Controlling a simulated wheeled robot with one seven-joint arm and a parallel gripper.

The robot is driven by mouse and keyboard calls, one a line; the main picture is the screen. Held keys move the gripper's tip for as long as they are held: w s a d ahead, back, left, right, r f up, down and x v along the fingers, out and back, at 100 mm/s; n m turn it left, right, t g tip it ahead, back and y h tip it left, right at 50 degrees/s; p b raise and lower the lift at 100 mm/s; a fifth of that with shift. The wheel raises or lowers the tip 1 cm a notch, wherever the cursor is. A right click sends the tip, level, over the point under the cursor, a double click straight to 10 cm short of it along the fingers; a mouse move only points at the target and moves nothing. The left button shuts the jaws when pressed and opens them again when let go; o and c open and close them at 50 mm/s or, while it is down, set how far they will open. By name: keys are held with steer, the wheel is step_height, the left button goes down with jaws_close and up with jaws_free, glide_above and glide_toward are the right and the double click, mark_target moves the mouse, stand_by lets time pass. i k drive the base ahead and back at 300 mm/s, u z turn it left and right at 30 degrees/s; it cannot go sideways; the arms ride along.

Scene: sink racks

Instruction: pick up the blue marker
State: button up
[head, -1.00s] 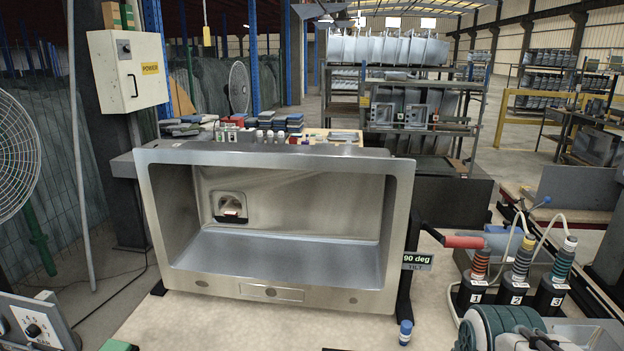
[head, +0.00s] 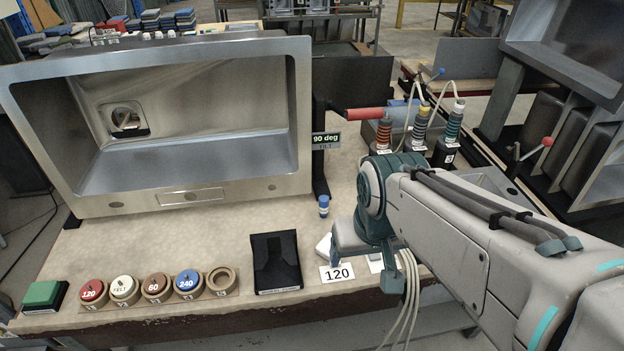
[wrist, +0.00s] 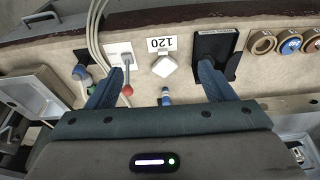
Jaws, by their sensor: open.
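The blue marker (head: 323,205) is a small, short upright cylinder with a blue cap and a pale band. It stands on the workbench (head: 230,245), just in front of the sink's right foot. In the wrist view the marker (wrist: 166,96) shows between my two blue fingers, close to the palm edge in the picture. My gripper (wrist: 157,84) is open and empty, with its fingers spread wide. In the head view my arm reaches in from the right, its wrist to the right of the marker. My fingertips are not clearly visible there.
A steel sink (head: 200,197) on a tilt stand is behind the marker. A black holder (head: 275,262), a 120 label (head: 337,273) and several round discs (head: 157,287) line the front edge. Several numbered bottles (head: 416,132) and a red handle (head: 366,113) are at the back right.

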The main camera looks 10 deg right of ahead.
mark_target(324, 200)
steer(key=z, duration=1.75)
steer(key=k, duration=1.1)
steer(key=u, duration=1.2)
steer(key=i, duration=1)
steer(key=z, duration=0.05)
